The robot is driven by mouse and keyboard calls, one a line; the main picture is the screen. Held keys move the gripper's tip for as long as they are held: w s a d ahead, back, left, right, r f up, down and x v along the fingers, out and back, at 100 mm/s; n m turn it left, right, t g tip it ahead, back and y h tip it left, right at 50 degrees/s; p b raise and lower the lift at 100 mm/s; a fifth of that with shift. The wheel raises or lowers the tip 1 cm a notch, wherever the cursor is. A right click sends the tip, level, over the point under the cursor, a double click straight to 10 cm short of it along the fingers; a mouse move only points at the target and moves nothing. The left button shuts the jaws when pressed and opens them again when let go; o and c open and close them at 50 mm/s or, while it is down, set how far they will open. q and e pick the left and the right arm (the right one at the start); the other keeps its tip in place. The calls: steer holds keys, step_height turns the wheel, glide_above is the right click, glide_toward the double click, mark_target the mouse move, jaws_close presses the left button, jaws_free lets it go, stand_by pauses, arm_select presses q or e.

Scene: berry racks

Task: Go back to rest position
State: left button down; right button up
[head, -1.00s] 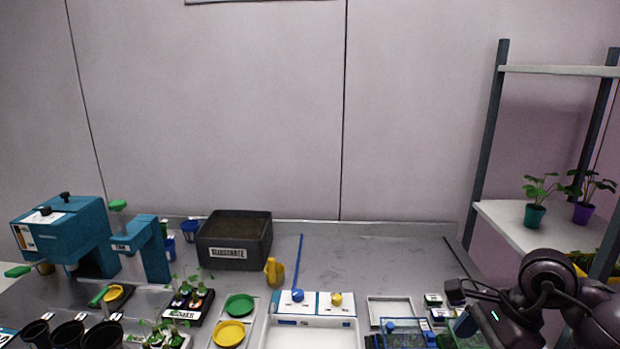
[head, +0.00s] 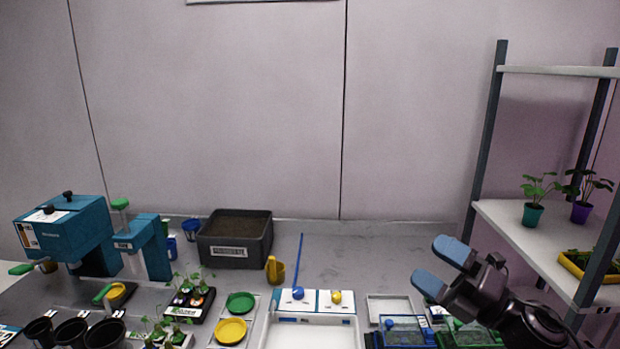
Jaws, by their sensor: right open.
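My right gripper (head: 440,268) shows at the lower right in the head view. Its two blue-tipped fingers point left and stand apart, with nothing between them. It is above the right part of the grey table (head: 375,258), near the rack. My left gripper is not in view.
A rack (head: 545,240) with potted plants stands close on the right. Blue and green trays (head: 405,332) lie below my right gripper. A substrate box (head: 235,238), a blue machine (head: 65,238), black pots (head: 75,333) and a white tray (head: 310,335) fill the left and middle.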

steer(key=s+d+f+m+t+h, duration=0.2)
steer(key=d+f+m+h, duration=0.2)
steer(key=f+m+h, duration=0.55)
steer(key=s+d+f+m+t+h, duration=0.1)
steer(key=d+f+m+h, duration=0.35)
steer(key=f+m, duration=0.9)
steer(key=s+a+f+m+g+h, duration=0.1)
steer(key=s+f+m+g+h, duration=0.2)
steer(key=s+f+m, duration=0.4)
steer(key=s+f+g, duration=0.1)
steer(key=s+f, duration=0.6)
steer(key=s, duration=0.3)
steer(key=shift+s+f+m, duration=0.15)
steer(key=shift+s+m, duration=0.1)
steer(key=shift+m, duration=0.15)
